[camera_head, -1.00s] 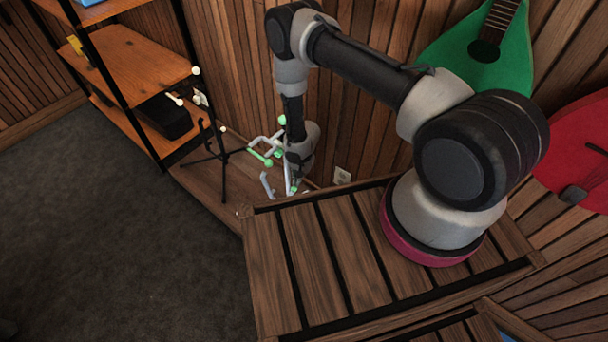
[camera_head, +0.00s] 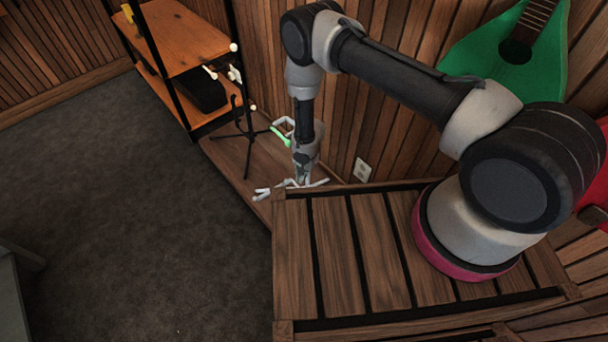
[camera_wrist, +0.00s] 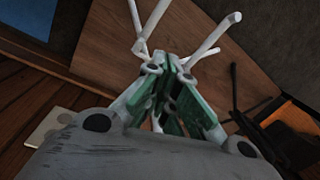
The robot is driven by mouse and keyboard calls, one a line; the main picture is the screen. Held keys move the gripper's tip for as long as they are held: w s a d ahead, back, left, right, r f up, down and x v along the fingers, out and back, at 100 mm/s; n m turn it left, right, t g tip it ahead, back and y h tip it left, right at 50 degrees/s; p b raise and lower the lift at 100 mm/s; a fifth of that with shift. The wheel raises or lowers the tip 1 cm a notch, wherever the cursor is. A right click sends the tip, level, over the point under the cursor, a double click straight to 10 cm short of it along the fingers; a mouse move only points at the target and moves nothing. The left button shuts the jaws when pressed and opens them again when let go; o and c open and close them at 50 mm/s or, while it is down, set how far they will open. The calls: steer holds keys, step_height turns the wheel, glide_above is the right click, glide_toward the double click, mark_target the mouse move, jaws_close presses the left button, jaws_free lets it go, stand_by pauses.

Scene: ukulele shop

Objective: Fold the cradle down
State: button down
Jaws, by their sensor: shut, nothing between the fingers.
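A small stand of white tubes with a green part (camera_head: 281,137) is on the wooden floor strip by the wall, beside and partly behind my forearm. Its low white tubes (camera_head: 264,192) spread out on both sides of my gripper. My gripper (camera_head: 303,180) points down among these tubes and is small in the head view. In the wrist view its green-and-grey fingers (camera_wrist: 172,62) are shut with nothing between them. White tubes (camera_wrist: 212,36) rise just beyond the fingertips; I cannot tell whether they touch. My arm hides part of the stand, so the cradle's angle is unclear.
A black stand with pale tips (camera_head: 246,120) is just left. An orange wooden shelf (camera_head: 185,45) is behind it. A slatted wooden platform (camera_head: 325,255) is in front, a wall outlet (camera_head: 362,170) to the right. A green ukulele (camera_head: 500,55) hangs on the wall. Dark carpet is clear at left.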

step_height(320, 180, up, 12)
steer(key=d, duration=0.1)
steer(key=shift+s+d, duration=0.2)
steer(key=shift+d, duration=0.1)
